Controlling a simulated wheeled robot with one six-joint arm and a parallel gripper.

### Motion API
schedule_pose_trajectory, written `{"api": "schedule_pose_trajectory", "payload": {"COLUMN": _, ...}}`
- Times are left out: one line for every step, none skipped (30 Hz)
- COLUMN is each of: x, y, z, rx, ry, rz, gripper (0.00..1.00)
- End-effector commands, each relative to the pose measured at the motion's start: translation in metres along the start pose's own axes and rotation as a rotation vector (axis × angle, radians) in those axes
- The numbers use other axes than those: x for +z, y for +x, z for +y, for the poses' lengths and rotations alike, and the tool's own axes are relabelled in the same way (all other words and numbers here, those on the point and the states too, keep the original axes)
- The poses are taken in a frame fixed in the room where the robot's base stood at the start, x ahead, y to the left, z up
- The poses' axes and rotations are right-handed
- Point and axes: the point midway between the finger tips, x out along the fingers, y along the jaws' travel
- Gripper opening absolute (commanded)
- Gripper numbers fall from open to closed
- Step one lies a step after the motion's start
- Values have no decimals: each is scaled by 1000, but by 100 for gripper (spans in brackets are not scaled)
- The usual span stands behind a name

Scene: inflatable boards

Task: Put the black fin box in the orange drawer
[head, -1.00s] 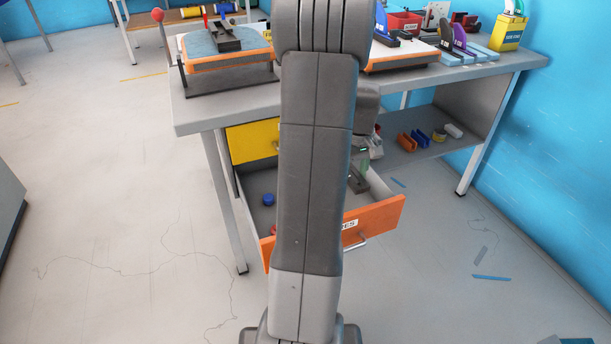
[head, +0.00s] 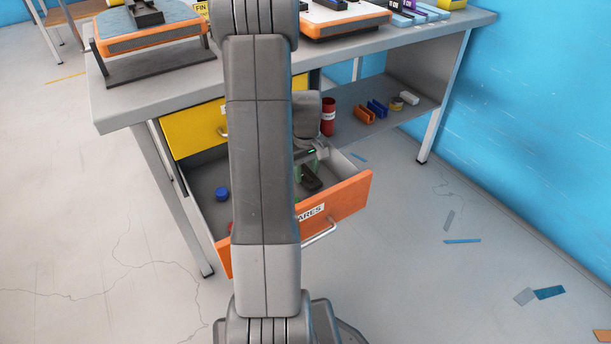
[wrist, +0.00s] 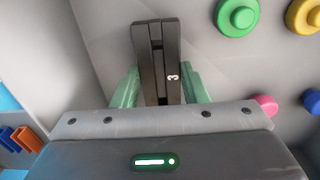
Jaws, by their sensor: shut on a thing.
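The black fin box (wrist: 157,60), a slotted dark bar marked "3", is held between the green fingers of my gripper (wrist: 159,88) in the wrist view. In the head view the fin box (head: 311,180) shows small beside my arm, within the outline of the open orange drawer (head: 350,199). My gripper (head: 308,163) is partly hidden there by my arm. The drawer is pulled out below a yellow drawer, and its label ends in "ARES". I cannot tell whether the box touches the drawer floor.
A blue cap (head: 222,193) lies in the drawer; the wrist view also shows green (wrist: 237,17), yellow (wrist: 304,14) and pink (wrist: 264,105) caps. The yellow drawer (head: 193,128) is above. A red cylinder (head: 328,116) and orange clip (head: 364,114) stand on the shelf to the right.

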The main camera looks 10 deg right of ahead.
Motion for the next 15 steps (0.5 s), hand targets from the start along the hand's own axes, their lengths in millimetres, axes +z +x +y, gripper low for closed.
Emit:
{"api": "schedule_pose_trajectory", "payload": {"x": 0, "y": 10, "z": 0, "rx": -1, "ry": 0, "rz": -1, "gripper": 16}}
{"api": "schedule_pose_trajectory", "payload": {"x": 0, "y": 12, "z": 0, "rx": 0, "ry": 0, "rz": 0, "gripper": 16}}
{"api": "schedule_pose_trajectory", "payload": {"x": 0, "y": 12, "z": 0, "rx": 0, "ry": 0, "rz": 0, "gripper": 16}}
{"api": "schedule_pose_trajectory", "payload": {"x": 0, "y": 12, "z": 0, "rx": 1, "ry": 0, "rz": 1, "gripper": 16}}
{"api": "schedule_pose_trajectory", "payload": {"x": 0, "y": 11, "z": 0, "rx": 1, "ry": 0, "rz": 1, "gripper": 16}}
{"api": "schedule_pose_trajectory", "payload": {"x": 0, "y": 11, "z": 0, "rx": 1, "ry": 0, "rz": 1, "gripper": 16}}
{"api": "schedule_pose_trajectory", "payload": {"x": 0, "y": 11, "z": 0, "rx": 1, "ry": 0, "rz": 1, "gripper": 16}}
{"api": "schedule_pose_trajectory", "payload": {"x": 0, "y": 11, "z": 0, "rx": 1, "ry": 0, "rz": 1, "gripper": 16}}
{"api": "schedule_pose_trajectory", "payload": {"x": 0, "y": 11, "z": 0, "rx": 1, "ry": 0, "rz": 1, "gripper": 16}}
{"api": "schedule_pose_trajectory", "payload": {"x": 0, "y": 12, "z": 0, "rx": 0, "ry": 0, "rz": 1, "gripper": 16}}
{"api": "schedule_pose_trajectory", "payload": {"x": 0, "y": 12, "z": 0, "rx": 0, "ry": 0, "rz": 1, "gripper": 16}}
{"api": "schedule_pose_trajectory", "payload": {"x": 0, "y": 14, "z": 0, "rx": 0, "ry": 0, "rz": 0, "gripper": 16}}
{"api": "schedule_pose_trajectory", "payload": {"x": 0, "y": 15, "z": 0, "rx": 0, "ry": 0, "rz": 0, "gripper": 16}}
{"api": "schedule_pose_trajectory", "payload": {"x": 0, "y": 14, "z": 0, "rx": 0, "ry": 0, "rz": 0, "gripper": 45}}
{"api": "schedule_pose_trajectory", "payload": {"x": 0, "y": 14, "z": 0, "rx": 0, "ry": 0, "rz": 0, "gripper": 53}}
